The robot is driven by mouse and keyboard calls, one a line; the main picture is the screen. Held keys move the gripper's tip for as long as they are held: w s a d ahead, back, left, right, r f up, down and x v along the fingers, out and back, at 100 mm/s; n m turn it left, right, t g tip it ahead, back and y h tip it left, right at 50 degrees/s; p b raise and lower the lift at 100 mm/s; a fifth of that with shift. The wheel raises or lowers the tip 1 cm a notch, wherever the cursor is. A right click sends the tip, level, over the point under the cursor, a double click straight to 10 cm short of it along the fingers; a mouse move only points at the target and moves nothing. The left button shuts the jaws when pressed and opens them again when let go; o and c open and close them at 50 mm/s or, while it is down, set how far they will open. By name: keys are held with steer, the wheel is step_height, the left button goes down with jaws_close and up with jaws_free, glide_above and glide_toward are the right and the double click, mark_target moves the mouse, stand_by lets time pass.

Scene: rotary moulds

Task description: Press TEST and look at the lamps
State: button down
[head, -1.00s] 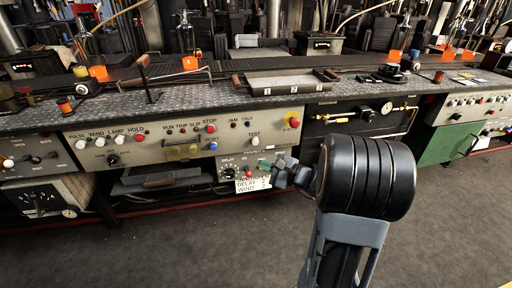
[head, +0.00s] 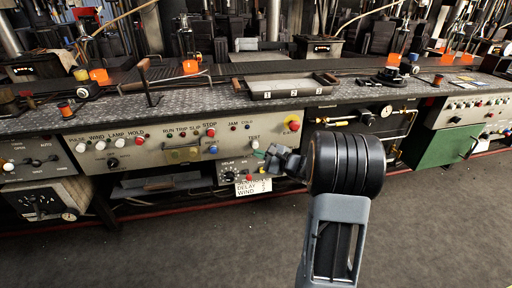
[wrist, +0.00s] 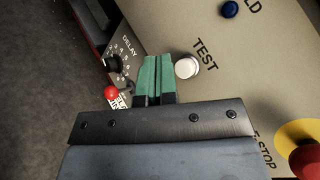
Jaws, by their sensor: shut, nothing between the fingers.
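The TEST button (wrist: 187,67) is a round white button on the beige panel; it also shows in the head view (head: 255,144). My gripper (wrist: 150,76) has green fingertips and is shut and empty. In the wrist view the tips lie just left of the button; I cannot tell their exact gap from the panel. In the head view my gripper (head: 260,154) is just below the button. The JAM lamp (head: 234,127) and the blue COLD lamp (head: 247,127) look dark. The small RUN (head: 170,135), TRIP (head: 183,134) and SLIP (head: 196,132) lamps show no clear glow.
A red emergency stop on a yellow base (head: 293,124) is right of TEST; it also shows in the wrist view (wrist: 308,155). The DELAY dial (wrist: 113,62) and a red knob (wrist: 110,92) are below. A tray (head: 262,95) sits on the bench. Floor in front is clear.

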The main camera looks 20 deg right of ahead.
steer(key=shift+w+d, duration=0.1)
steer(key=shift+w, duration=0.5)
steer(key=shift+w, duration=0.1)
stand_by(1.7)
steer(key=shift+w+d, duration=0.1)
steer(key=shift+w, duration=0.2)
steer(key=shift+w+b, duration=0.3)
steer(key=shift+w, duration=0.1)
stand_by(0.7)
steer(key=shift+s, duration=0.1)
stand_by(1.9)
steer(key=shift+s, duration=0.7)
steer(key=shift+s+a+b, duration=0.2)
steer(key=shift+s, duration=0.65)
steer(key=shift+s+a+b, duration=0.2)
steer(key=shift+s+b, duration=0.05)
steer(key=shift+s, duration=0.55)
steer(key=shift+s+a+b, duration=0.2)
steer(key=shift+s, duration=0.65)
